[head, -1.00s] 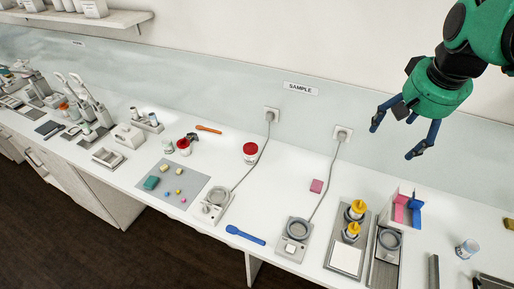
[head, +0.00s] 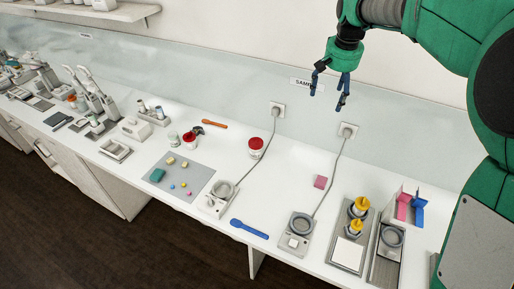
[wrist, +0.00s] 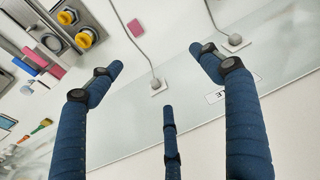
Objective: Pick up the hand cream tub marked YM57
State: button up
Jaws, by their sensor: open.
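I cannot read a YM57 marking on any tub. A white tub with a red lid (head: 256,148) stands on the counter left of centre in the head view. Another red-lidded tub (head: 190,141) stands further left, beside a small pale tub (head: 173,138). My gripper (head: 328,98) is open and empty, high in front of the wall near the SAMPLE sign, up and to the right of the nearer red-lidded tub. In the wrist view its three blue fingers (wrist: 158,75) are spread, with no tub between them.
Two corded devices (head: 218,199) (head: 296,233) stand on the counter, with cords to wall sockets. A blue spoon-like tool (head: 249,228), a pink block (head: 321,182) and yellow-topped containers (head: 357,207) lie or stand nearby. A grey mat (head: 177,192) holds small coloured pieces.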

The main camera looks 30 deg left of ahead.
jog(key=w+a+f+g, duration=0.1)
jog(key=w+a+f, duration=0.2)
jog(key=a+f, duration=0.4)
jog(key=w+a+f, duration=0.3)
jog(key=a+f, duration=0.2)
jog(key=a, duration=0.3)
jog(key=n+g+h+p, duration=0.1)
jog(key=n+p, duration=0.1)
send_over(255, 141)
notch_tip(255, 141, down, 16)
jog(key=shift+w+f, duration=0.1)
notch_tip(255, 141, down, 8)
jog(key=shift+f, duration=0.2)
jog(key=shift+s+d+f, duration=0.1)
jog(key=shift+d+f, duration=0.05)
jog(key=shift+f, duration=1.15)
jog(key=shift+s+d+f, duration=0.1)
jog(key=shift+d+f, duration=0.05)
jog(key=shift+f, duration=1.15)
